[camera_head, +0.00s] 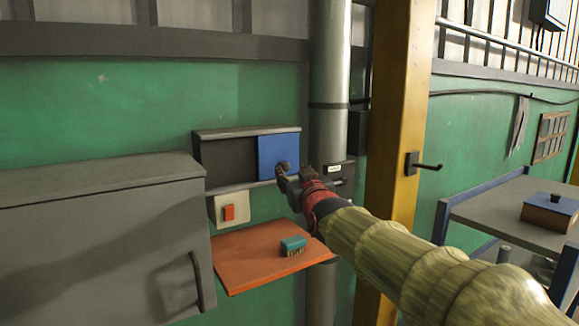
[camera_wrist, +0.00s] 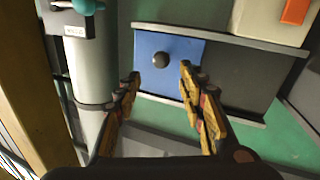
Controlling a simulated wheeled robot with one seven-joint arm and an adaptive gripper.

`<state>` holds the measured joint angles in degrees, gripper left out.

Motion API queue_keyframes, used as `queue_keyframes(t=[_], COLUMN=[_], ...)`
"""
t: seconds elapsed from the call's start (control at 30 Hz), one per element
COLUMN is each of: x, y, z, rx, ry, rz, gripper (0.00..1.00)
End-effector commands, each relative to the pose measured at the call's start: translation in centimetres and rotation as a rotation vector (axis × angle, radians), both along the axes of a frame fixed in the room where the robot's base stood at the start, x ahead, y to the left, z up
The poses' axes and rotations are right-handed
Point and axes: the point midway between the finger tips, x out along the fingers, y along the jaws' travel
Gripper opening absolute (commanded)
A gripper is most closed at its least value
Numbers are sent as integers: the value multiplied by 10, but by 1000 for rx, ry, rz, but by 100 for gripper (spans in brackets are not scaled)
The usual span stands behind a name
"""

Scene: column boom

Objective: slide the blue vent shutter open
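The blue vent shutter (camera_head: 275,150) sits at the right end of a grey wall frame (camera_head: 240,133), beside a dark area (camera_head: 230,161). A dark round knob (camera_head: 284,166) is on the shutter's lower part. The wrist view, turned over, shows the shutter (camera_wrist: 150,83) and its knob (camera_wrist: 161,60). My gripper (camera_head: 283,176) is at the knob in the head view. In the wrist view my gripper (camera_wrist: 160,72) is open, its fingers apart on either side of the knob's position. The knob looks just ahead of the fingertips; I cannot tell whether they touch it.
Below the vent are a switch plate with an orange button (camera_head: 229,212) and an orange shelf (camera_head: 240,262) holding a teal brush (camera_head: 293,246). A grey cabinet (camera_head: 100,230) stands left. A pipe (camera_head: 328,90) and a yellow column (camera_head: 400,100) stand right.

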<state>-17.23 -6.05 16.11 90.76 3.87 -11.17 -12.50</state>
Motion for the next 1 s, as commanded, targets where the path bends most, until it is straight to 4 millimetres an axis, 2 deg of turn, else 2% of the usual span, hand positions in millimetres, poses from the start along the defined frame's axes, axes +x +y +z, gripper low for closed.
queue_keyframes(t=[0.3,0.5,0.87,1.0], x=[44,62,67,67], y=[13,18,20,20], z=[-1,0,-2,-2], rx=[-2,0,0,0], ry=[6,5,5,5], rz=[0,0,0,0], gripper=[40,40,40,34])
